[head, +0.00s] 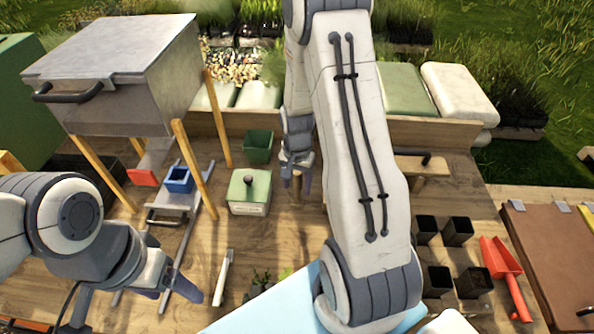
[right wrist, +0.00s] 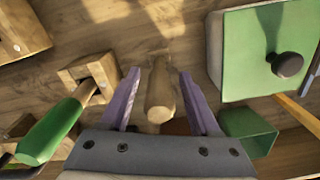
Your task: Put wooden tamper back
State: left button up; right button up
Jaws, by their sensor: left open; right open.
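The wooden tamper (right wrist: 161,92) appears in the right wrist view as a rounded wooden piece between the two purple fingers of my right gripper (right wrist: 161,100), which is open around it. In the head view the tamper (head: 297,188) shows only in small part below the right gripper (head: 297,178), at the middle of the table. Its lower end and any contact with the fingers are unclear. My left gripper (head: 172,290) is open and empty at the lower left, low over the table.
A green-lidded box (head: 249,190) and a green pot (head: 258,147) stand left of my right gripper. A wooden block with a green-handled tool (right wrist: 52,132) lies beside it. A metal hopper (head: 115,60), black pots (head: 457,231) and a red scoop (head: 502,262) stand farther off.

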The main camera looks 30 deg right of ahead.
notch_tip(320, 180, up, 11)
jog(key=shift+r+b, duration=0.1)
jog(key=shift+b, duration=0.8)
jog(key=s+a+r+n, duration=0.2)
jog(key=s+a+n, duration=0.15)
jog(key=a, duration=0.45)
jog(key=s+a+r+n, duration=0.2)
jog(key=a+n, duration=0.3)
jog(key=a, duration=0.3)
jog(key=s+a+r+n, duration=0.1)
jog(key=s+a+n, duration=0.3)
jog(key=s, duration=0.3)
jog(key=s+a+r+n+y, duration=0.1)
jog(key=s+a+n, duration=0.3)
jog(key=s+n, duration=0.2)
jog(key=shift+s+a, duration=0.35)
jog(key=shift+s, duration=0.05)
jog(key=shift+f, duration=0.15)
jog(key=shift+f, duration=0.1)
